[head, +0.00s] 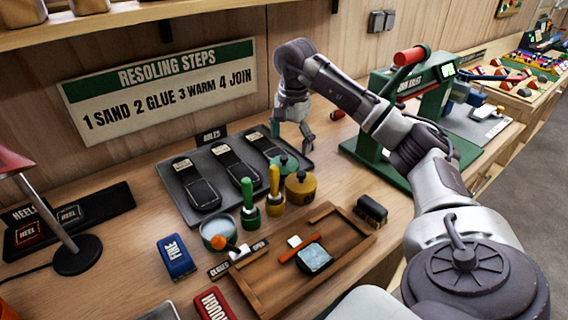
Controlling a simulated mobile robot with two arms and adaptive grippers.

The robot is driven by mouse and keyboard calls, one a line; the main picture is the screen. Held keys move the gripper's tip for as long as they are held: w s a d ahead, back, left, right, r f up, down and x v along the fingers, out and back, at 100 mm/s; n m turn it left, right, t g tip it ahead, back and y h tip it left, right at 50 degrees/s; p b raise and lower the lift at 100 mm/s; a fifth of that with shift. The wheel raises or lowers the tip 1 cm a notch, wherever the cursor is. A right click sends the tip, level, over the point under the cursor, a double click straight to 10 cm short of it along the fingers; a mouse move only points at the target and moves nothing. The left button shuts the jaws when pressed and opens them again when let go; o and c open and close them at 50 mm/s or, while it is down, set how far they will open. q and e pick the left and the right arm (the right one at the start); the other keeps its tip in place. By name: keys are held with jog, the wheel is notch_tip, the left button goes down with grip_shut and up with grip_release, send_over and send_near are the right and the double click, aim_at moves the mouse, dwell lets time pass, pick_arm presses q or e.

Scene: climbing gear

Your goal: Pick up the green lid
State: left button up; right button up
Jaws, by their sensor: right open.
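The green lid (285,165) is a teal-green disc with a small knob, near the right front edge of the dark tray, just behind a yellow pot. A yellow pot (300,189) with a dark knob on top stands in front of it. My right gripper (292,143) hangs pointing down just behind and above the lid, its fingers spread and empty. It appears apart from the lid, but the exact gap is hard to tell. My left gripper is not in view.
A dark tray (210,212) holds several soles. Green (249,212) and yellow-handled (274,200) bottles stand close to the lid. A wooden tray (262,297) lies in front. A green press (436,100) stands right, beside my arm. A lamp (78,256) is at left.

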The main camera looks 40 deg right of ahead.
aim_at(285, 156)
jog(key=shift+f, duration=0.3)
jog(key=f, duration=0.2)
jog(key=a+f, duration=0.1)
jog(key=f, duration=0.1)
jog(key=shift+w+a+p, duration=0.15)
jog(key=shift+a+p, duration=0.05)
jog(key=shift+p, duration=0.1)
jog(key=shift+f, duration=0.45)
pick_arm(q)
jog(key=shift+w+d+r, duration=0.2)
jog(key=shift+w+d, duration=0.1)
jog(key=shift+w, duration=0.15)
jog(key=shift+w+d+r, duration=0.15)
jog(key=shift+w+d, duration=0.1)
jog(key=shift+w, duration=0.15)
pick_arm(e)
jog(key=shift+c, duration=0.3)
jog(key=shift+r, duration=0.1)
jog(key=c, duration=0.8)
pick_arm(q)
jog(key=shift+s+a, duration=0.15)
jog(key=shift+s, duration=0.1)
pick_arm(e)
jog(key=shift+c, duration=0.8)
